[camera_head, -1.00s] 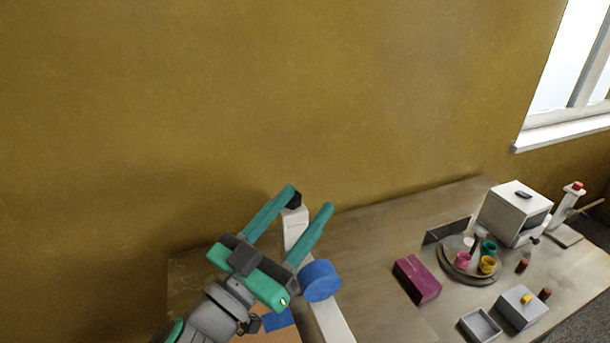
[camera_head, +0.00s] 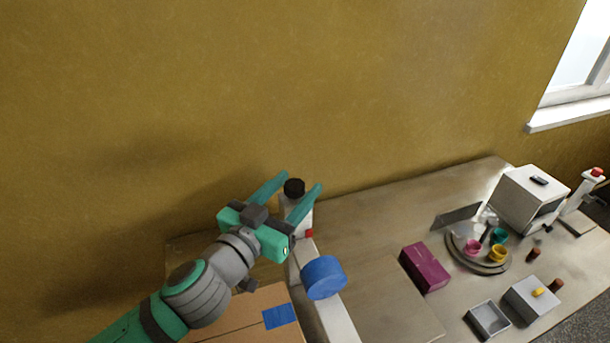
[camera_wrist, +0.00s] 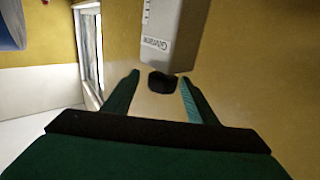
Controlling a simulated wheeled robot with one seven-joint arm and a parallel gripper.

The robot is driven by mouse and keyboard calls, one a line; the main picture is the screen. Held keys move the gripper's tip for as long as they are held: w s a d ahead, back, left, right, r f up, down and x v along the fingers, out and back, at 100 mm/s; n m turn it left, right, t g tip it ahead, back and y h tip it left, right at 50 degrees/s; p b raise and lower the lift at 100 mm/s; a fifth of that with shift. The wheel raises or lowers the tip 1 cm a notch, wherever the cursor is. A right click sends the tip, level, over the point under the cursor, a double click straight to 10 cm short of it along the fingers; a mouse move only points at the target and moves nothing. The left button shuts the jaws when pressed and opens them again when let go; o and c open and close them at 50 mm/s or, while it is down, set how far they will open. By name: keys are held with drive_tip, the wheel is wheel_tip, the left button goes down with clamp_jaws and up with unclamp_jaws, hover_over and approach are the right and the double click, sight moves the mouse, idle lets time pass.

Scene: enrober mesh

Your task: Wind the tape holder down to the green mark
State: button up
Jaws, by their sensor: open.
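A white post (camera_head: 301,216) stands at the back of the table with a black knob (camera_head: 294,188) on top. In the wrist view the black knob (camera_wrist: 161,82) sits at the end of the white post (camera_wrist: 168,30), which bears a label and small scale ticks. My gripper (camera_head: 301,182) is open, with its fingers on either side of the knob; I cannot tell whether they touch it. A blue tape roll (camera_head: 323,278) is beside the white arm (camera_head: 335,318) in front of the post. A small red part (camera_head: 309,233) shows on the post. I cannot make out a green mark.
A cardboard box (camera_head: 245,312) with a blue patch (camera_head: 281,316) lies below my arm. To the right are a magenta block (camera_head: 425,267), a round tray (camera_head: 462,258) with cups, a white machine (camera_head: 530,198) and a grey open box (camera_head: 487,321). The wall is close behind the post.

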sight(300, 180)
drive_tip(key=shift+x, duration=2.3)
drive_tip(key=shift+w+a, duration=0.1)
drive_tip(key=shift+a, duration=0.05)
drive_tip(key=c, duration=1.1)
drive_tip(key=shift+o, duration=0.2)
drive_tip(key=shift+m+h, duration=0.3)
drive_tip(key=shift+h, duration=0.1)
